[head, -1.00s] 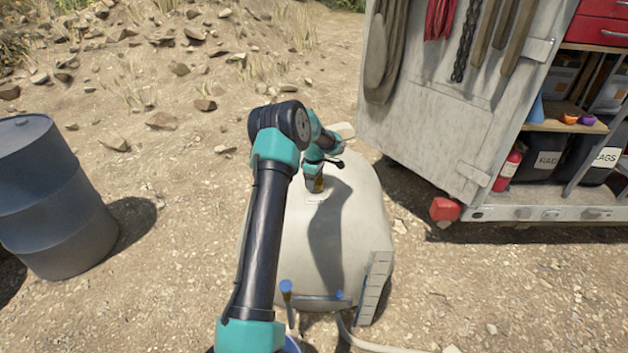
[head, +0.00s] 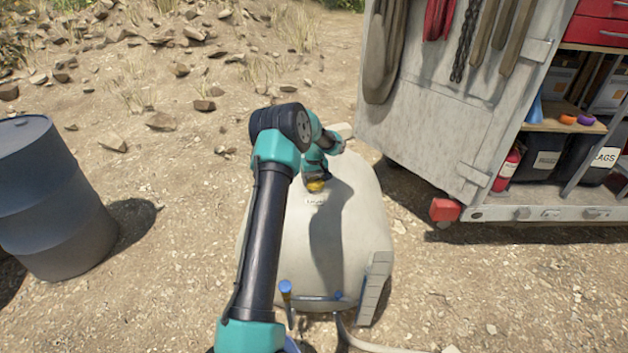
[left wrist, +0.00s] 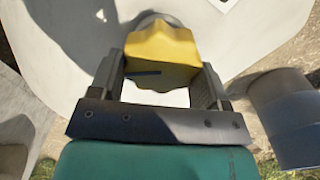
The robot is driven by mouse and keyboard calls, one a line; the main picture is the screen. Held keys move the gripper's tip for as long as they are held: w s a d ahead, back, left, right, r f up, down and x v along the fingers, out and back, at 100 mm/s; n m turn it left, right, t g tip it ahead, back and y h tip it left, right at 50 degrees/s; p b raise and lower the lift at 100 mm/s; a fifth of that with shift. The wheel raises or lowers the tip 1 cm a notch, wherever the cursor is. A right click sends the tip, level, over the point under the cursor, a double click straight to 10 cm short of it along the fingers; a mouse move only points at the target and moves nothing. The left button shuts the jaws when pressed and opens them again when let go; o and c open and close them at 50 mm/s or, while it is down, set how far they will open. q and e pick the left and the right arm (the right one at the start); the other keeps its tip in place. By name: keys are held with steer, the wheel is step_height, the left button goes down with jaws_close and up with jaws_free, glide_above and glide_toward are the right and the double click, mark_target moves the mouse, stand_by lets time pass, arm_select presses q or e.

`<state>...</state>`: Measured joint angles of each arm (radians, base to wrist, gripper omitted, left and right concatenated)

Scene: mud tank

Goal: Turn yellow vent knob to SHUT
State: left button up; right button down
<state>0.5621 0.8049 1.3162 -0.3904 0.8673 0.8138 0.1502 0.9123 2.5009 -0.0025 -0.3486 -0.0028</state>
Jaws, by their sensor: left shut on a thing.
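The yellow vent knob (left wrist: 160,55) is large in the left wrist view, lobed, with a dark slot-like mark on its face. It sits on top of the pale tank (head: 350,240). In the head view only a small yellow part of the knob (head: 316,186) shows below my gripper. My left gripper (left wrist: 162,80) is shut on the knob, with one finger on each side of it. In the head view my left gripper (head: 315,178) points down at the tank top. A small label (head: 315,201) lies just in front of the knob; its text is too small to read. My right gripper is not in view.
A blue-grey barrel (head: 50,200) stands at the left. A trailer with an open pale door (head: 430,110) and shelves is at the right. Blue-handled valves (head: 286,287) and a hose (head: 370,345) are at the tank's near end. Gravel ground lies around.

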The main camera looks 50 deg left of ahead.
arm_select(q)
steer(key=m, duration=0.7)
steer(key=shift+w+d, duration=0.15)
steer(key=m, duration=0.4)
steer(key=shift+d, duration=0.1)
steer(key=m, duration=0.3)
steer(key=shift+d+m, duration=0.1)
steer(key=shift+m, duration=0.3)
steer(key=m, duration=0.5)
steer(key=shift+d, duration=0.1)
steer(key=m, duration=0.5)
steer(key=shift+d, duration=0.1)
steer(key=shift+m, duration=0.3)
steer(key=o, duration=0.9)
steer(key=shift+r, duration=0.15)
